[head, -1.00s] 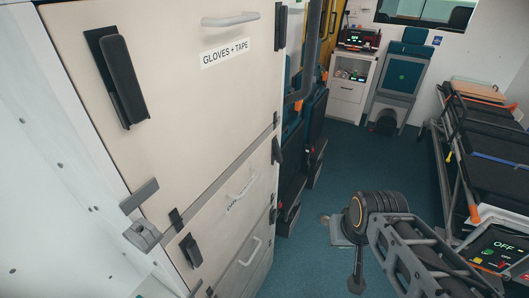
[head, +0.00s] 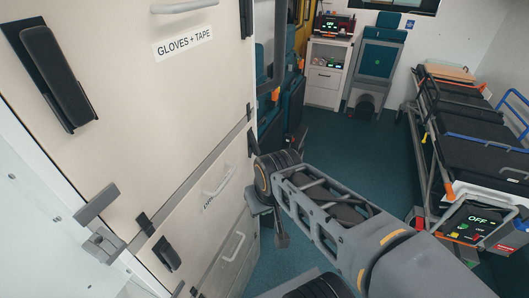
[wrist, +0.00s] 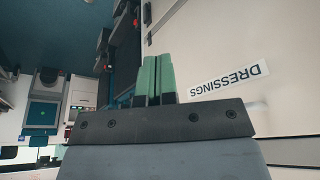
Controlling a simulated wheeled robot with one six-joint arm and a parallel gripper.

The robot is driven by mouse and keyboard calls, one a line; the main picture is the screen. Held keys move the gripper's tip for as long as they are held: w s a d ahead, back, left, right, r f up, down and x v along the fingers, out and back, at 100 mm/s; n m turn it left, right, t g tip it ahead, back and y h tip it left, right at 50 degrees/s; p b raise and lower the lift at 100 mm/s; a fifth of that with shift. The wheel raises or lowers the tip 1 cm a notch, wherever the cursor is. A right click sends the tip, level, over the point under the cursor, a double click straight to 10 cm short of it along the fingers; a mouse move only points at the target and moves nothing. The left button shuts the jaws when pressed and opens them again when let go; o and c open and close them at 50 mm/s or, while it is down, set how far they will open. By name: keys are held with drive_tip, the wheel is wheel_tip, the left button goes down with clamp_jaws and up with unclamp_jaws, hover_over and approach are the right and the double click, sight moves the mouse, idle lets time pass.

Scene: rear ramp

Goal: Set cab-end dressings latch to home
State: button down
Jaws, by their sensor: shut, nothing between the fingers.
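The dressings panel (head: 188,222) is the cream middle front of the cabinet in the head view, its label partly hidden. In the wrist view its DRESSINGS label (wrist: 228,82) reads upside down. A dark latch (head: 250,143) sits at the panel's far edge, near its upper seam; its exact setting is too small to tell. Another dark latch (head: 167,254) is at its near edge. My gripper (wrist: 157,60) is shut and empty, its green fingers together beside the panel in the wrist view. Its fingers do not show clearly in the head view. A small dark fitting (wrist: 148,13) shows beyond the fingertips.
A GLOVES + TAPE panel (head: 140,80) with a large dark latch (head: 58,75) is above. A grey hinged bracket (head: 97,203) stands out at the near edge. A stretcher (head: 465,125) is at right. The blue floor (head: 350,150) between is clear.

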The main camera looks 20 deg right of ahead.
drive_tip(key=w+d+f+m+y+b, duration=0.3)
drive_tip(key=w+d+m+y+b, duration=0.2)
drive_tip(key=w+m+y, duration=0.15)
drive_tip(key=w+d+r+m+t+y+b, duration=0.1)
drive_tip(key=w+d+t+y, duration=0.2)
drive_tip(key=d, duration=0.4)
drive_tip(key=m+t+b, duration=0.1)
drive_tip(key=m+t, duration=0.1)
drive_tip(key=t, duration=0.2)
approach(260, 153)
drive_tip(key=v, duration=0.6)
drive_tip(key=shift+d+r, duration=0.15)
drive_tip(key=shift+r, duration=0.1)
drive_tip(key=shift+s, duration=0.1)
drive_tip(key=x, duration=1.4)
drive_tip(key=shift+p, duration=0.35)
